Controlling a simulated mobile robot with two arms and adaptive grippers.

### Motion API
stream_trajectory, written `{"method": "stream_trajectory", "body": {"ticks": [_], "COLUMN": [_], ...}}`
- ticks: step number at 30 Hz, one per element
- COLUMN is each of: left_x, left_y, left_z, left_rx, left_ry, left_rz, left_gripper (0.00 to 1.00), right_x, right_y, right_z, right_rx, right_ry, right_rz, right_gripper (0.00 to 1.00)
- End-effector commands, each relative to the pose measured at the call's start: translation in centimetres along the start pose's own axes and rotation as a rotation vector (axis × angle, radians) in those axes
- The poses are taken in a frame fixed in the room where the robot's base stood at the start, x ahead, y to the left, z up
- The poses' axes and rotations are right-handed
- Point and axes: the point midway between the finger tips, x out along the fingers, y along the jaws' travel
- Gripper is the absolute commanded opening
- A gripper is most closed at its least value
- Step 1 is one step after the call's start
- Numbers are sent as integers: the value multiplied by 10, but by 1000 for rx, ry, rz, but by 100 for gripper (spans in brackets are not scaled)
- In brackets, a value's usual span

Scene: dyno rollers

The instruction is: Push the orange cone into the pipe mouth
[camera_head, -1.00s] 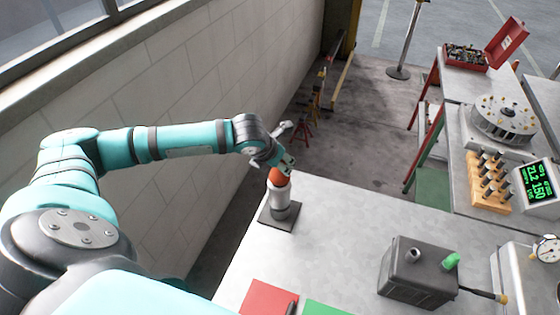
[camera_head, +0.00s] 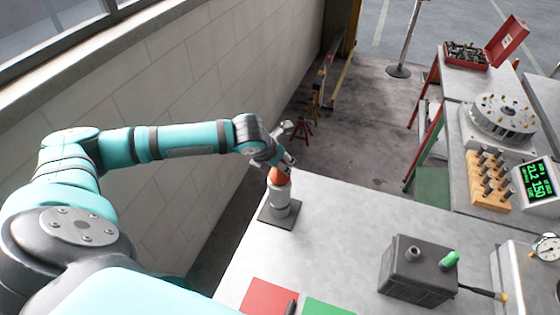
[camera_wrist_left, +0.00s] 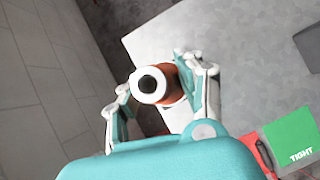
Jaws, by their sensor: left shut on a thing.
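The orange cone (camera_head: 279,176) is at the top of the upright light grey pipe (camera_head: 280,202), which stands on a dark square base (camera_head: 269,216) at the table's far left corner. My left gripper (camera_head: 282,162) is above the pipe and shut on the cone. In the left wrist view its fingers (camera_wrist_left: 157,92) are on both sides of the cone (camera_wrist_left: 174,97). A white ring with a dark hole (camera_wrist_left: 153,84) shows at the cone's near end. How deep the cone sits in the pipe mouth is hard to tell. My right gripper is not in view.
A red pad (camera_head: 266,297) and a green pad (camera_head: 325,308) lie at the table's front. A dark grey box (camera_head: 415,275) stands to the right. The table (camera_head: 345,220) is bare between pipe and box. A block wall (camera_head: 200,95) runs along the left.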

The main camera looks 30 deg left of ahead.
Motion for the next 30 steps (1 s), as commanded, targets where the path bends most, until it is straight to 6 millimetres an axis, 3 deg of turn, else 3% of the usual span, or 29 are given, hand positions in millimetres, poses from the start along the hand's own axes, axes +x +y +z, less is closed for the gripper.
{"method": "stream_trajectory", "body": {"ticks": [27, 28, 30], "left_x": [10, 10, 10], "left_y": [0, 0, 0], "left_z": [-6, -6, -6], "left_rx": [0, 0, 0], "left_ry": [-1, -2, -2], "left_rz": [0, 0, 0], "left_gripper": [4, 39, 48], "right_x": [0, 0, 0], "right_y": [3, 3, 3], "right_z": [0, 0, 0], "right_rx": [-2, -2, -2], "right_ry": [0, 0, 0], "right_rz": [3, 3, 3], "right_gripper": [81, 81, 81]}}
